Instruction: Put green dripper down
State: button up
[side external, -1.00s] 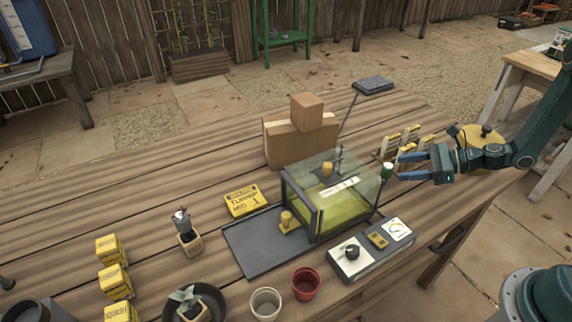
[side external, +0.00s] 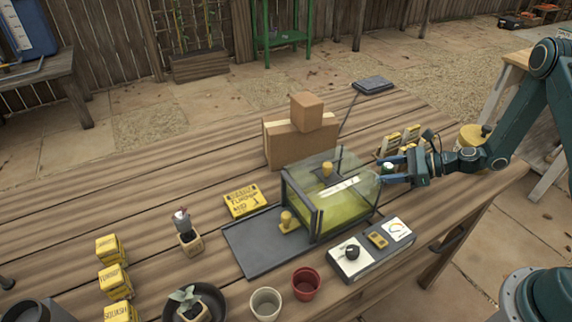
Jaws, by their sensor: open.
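The green dripper (side external: 388,167) is a small green and white piece at the right end of the clear box (side external: 340,195) with the yellow-green inside. My gripper (side external: 386,170) is open at the dripper, its blue fingers seen on either side of it. The fingers hide part of the dripper. I cannot tell whether they touch it, or what it rests on.
A grey control box (side external: 372,250) with a knob and a dial stands in front of the clear box. Cardboard boxes (side external: 300,140) stand behind it. Yellow packets in a rack (side external: 398,141) are close behind my gripper. The left of the wooden table has free room.

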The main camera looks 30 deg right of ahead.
aim_at(388, 165)
dwell(0.4)
jog(key=c, duration=1.1)
jog(key=shift+c, duration=0.2)
jog(key=shift+r, duration=0.2)
notch_tip(388, 165, up, 20)
jog(key=shift+f, duration=0.2)
jog(key=shift+w+a, duration=0.1)
dwell(0.5)
jog(key=w+a+f+m+t+h, duration=0.1)
jog(key=a+m+t+h, duration=0.2)
jog(key=a+m+h, duration=0.2)
jog(key=shift+w+a+m+t, duration=0.3)
jog(key=shift+a, duration=0.1)
